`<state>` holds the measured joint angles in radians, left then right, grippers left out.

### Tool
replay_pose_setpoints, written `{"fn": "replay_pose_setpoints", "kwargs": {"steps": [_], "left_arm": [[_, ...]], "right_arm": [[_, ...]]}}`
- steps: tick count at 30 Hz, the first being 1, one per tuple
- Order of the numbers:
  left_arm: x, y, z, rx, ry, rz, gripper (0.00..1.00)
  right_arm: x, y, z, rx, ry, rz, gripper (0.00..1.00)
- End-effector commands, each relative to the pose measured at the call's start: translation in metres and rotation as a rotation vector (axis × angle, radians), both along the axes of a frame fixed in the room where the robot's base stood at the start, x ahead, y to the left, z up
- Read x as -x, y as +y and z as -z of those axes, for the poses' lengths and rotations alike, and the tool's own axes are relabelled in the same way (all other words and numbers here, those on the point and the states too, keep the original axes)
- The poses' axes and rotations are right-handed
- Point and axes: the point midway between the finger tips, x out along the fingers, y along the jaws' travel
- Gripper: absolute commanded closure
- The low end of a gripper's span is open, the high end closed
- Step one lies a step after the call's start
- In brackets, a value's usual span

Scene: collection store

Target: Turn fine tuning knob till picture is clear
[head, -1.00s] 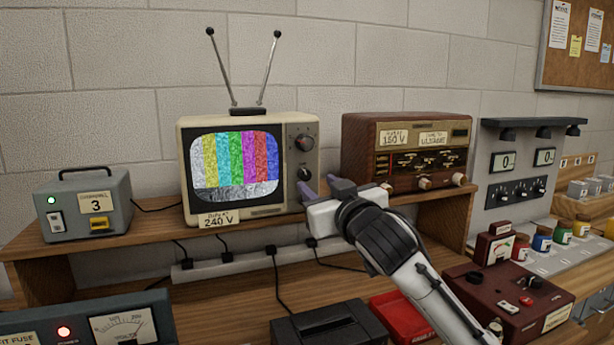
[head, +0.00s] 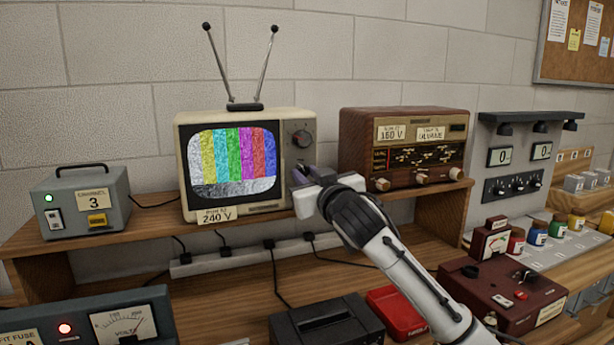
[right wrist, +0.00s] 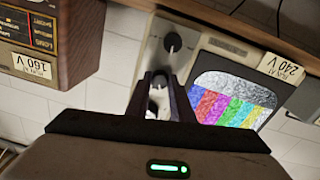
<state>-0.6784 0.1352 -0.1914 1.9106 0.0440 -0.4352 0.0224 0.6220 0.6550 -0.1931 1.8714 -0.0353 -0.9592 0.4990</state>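The cream television (head: 248,114) stands on the wooden shelf, its screen (head: 234,160) showing colour bars with grain over them. My left gripper is not in view.
A brown radio (head: 350,137) stands right of the television, close to my right gripper. A grey box (head: 75,192) stands to the left. A dark red instrument (head: 530,290), a red tray (head: 395,312) and a black device (head: 325,325) lie on the lower bench.

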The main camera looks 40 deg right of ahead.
Motion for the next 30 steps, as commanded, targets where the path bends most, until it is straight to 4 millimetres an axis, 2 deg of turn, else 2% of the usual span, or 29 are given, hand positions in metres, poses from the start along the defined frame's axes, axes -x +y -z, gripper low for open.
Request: {"fn": "replay_pose_setpoints", "kwargs": {"steps": [4, 13, 23, 24, 26, 30], "left_arm": [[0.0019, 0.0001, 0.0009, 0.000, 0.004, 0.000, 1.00], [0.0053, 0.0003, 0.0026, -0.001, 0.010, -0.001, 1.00], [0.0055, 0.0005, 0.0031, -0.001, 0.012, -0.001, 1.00], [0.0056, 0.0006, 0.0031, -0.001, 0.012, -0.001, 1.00], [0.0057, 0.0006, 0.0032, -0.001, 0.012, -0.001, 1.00], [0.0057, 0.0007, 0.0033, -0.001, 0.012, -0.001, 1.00]], "right_arm": [[0.0002, -0.0003, 0.0003, 0.035, 0.009, 0.001, 1.00], [0.0002, -0.0008, 0.0007, 0.310, 0.076, 0.000, 1.00], [0.0002, -0.0008, 0.0006, 0.332, 0.081, 0.001, 1.00], [0.0002, -0.0008, 0.0006, 0.332, 0.081, 0.001, 0.72], [0.0002, -0.0008, 0.0006, 0.331, 0.081, 0.001, 0.62], [0.0003, -0.0006, 0.0005, 0.330, 0.080, 0.000, 0.60]]}}
